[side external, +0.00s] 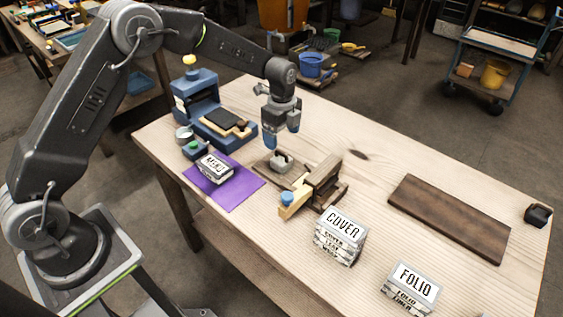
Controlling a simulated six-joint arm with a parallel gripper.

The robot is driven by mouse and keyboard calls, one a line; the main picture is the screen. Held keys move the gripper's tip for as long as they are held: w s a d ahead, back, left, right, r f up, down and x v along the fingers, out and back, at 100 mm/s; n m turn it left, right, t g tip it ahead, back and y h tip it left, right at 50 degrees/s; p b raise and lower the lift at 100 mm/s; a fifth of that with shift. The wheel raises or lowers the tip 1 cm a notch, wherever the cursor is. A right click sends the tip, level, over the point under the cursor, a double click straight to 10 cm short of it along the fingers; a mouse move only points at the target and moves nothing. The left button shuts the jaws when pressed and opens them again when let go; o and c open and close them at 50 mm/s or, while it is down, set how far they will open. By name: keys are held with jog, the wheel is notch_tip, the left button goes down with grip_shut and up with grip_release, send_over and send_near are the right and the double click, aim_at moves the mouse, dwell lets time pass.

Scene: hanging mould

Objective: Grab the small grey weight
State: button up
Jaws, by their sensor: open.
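A small grey weight (283,162) with a raised part on top sits on a small brown wooden base (262,166) near the middle of the table. My gripper (281,137) points down just above and slightly behind the weight in the side external view. Its two blue-tipped fingers are apart with nothing visible between them. I see a gap between the fingertips and the weight, but its exact size is hard to judge from this one angle.
A wooden clamp-like device (322,181) with a blue knob stands close right of the weight. A blue press (196,97) and purple mat (238,192) lie left. COVER (340,236) and FOLIO (411,287) blocks stand in front. A dark board (449,217) lies right.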

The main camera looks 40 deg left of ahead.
aim_at(282, 158)
notch_tip(282, 158, down, 9)
jog(key=shift+s+f, duration=0.1)
dwell(0.4)
jog(key=c, duration=1.1)
jog(key=shift+r, duration=0.2)
